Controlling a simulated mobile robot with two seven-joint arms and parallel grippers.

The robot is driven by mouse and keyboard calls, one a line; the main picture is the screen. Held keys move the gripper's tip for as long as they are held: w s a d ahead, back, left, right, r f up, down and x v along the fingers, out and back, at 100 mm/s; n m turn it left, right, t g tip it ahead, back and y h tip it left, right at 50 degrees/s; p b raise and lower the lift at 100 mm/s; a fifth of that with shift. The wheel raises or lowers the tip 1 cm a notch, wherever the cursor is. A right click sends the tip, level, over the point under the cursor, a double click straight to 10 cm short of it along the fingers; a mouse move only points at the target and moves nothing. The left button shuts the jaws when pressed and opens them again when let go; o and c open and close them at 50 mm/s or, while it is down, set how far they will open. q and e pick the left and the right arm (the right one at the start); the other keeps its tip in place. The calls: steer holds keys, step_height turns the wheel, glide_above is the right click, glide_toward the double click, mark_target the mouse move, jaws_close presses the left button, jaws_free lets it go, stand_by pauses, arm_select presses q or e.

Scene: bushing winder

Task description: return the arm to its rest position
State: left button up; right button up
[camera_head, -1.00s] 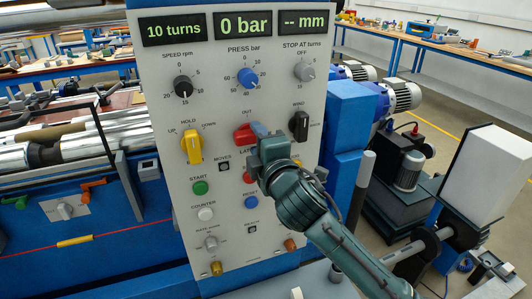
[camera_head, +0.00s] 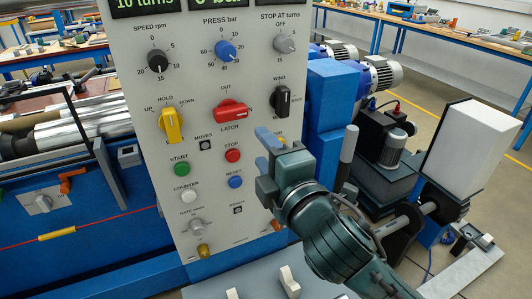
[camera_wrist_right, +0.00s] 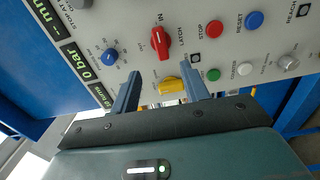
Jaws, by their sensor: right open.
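My right gripper (camera_head: 268,140) is in front of the right side of the grey control panel (camera_head: 140,75), beside the red latch knob (camera_head: 230,112) and apart from it. In the right wrist view its two blue fingers (camera_wrist_right: 160,92) stand apart with nothing between them. The latch knob also shows there (camera_wrist_right: 161,42), beyond the fingers, with the yellow hold knob (camera_wrist_right: 172,86) seen in the gap. My left gripper is in neither view.
The panel carries more controls: a yellow selector (camera_head: 172,126), a black wind knob (camera_head: 282,100), a red stop button (camera_head: 232,156) and a green start button (camera_head: 181,169). A blue housing (camera_head: 331,105) and a grey upright cylinder (camera_head: 348,150) stand right of the panel.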

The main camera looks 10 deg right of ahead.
step_height(320, 180, down, 13)
steer(key=d+m+g, duration=0.2)
steer(key=m+g, duration=0.1)
steer(key=m, duration=0.3)
steer(key=s+d+f+m+g+h, duration=0.1)
steer(key=s+f+m, duration=0.3)
steer(key=f, duration=0.4)
steer(key=s+d+f+m+g, duration=0.1)
steer(key=s+d+f+m, duration=0.3)
steer(key=s+f, duration=0.2)
steer(key=s+d+f+m+g+h, duration=0.1)
steer(key=s+d+f+m, duration=0.2)
steer(key=f, duration=0.7)
steer(key=shift+s+m+g+h, duration=0.35)
steer(key=shift+s+m, duration=0.45)
steer(key=shift+s, duration=0.3)
